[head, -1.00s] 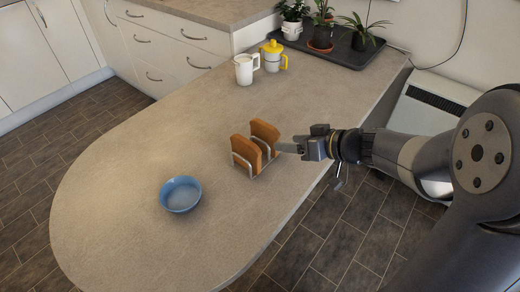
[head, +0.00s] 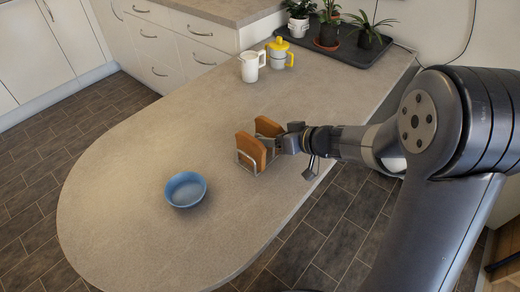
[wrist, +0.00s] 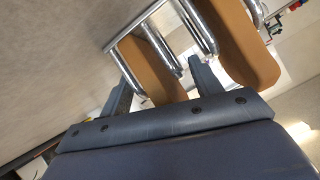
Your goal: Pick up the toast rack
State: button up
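The toast rack (head: 247,164) is a silver wire frame standing on the counter, holding two brown toast slices (head: 251,149). My gripper (head: 284,144) is at the rack's right side in the head view, close against it. In the wrist view the rack's shiny wire bars (wrist: 202,27) and the toast are just ahead of my fingers. My gripper (wrist: 163,80) is open there, its two dark fingers apart, with part of the rack and one slice showing between them. I cannot tell whether the fingers touch the rack.
A blue bowl (head: 185,189) stands on the counter left of and nearer than the rack. A dark tray (head: 350,50) with potted plants is at the back. The counter's left part is clear.

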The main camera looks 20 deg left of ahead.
jog(key=c, duration=0.9)
jog(key=shift+r, duration=0.1)
jog(key=shift+r, duration=0.35)
jog(key=shift+c, duration=0.9)
notch_tip(320, 180, up, 9)
jog(key=shift+r+p, duration=0.1)
jog(key=shift+p, duration=0.5)
grip_shut()
jog(key=shift+w+d, duration=0.1)
jog(key=w+d+f+m+t+h, duration=0.2)
jog(key=d+f+m+t+h, duration=0.15)
jog(key=d, duration=0.55)
jog(key=w+d+f+m+t+h, duration=0.2)
jog(key=d+f+m, duration=0.15)
jog(key=d, duration=0.65)
jog(key=w+d+f+m+t+h, duration=0.2)
jog(key=d+f+m+h, duration=0.15)
jog(key=d, duration=0.55)
notch_tip(320, 180, up, 13)
jog(key=p, duration=1.2)
jog(key=shift+s+f+y, duration=0.15)
jog(key=shift+s+y, duration=0.05)
jog(key=shift+y, duration=0.2)
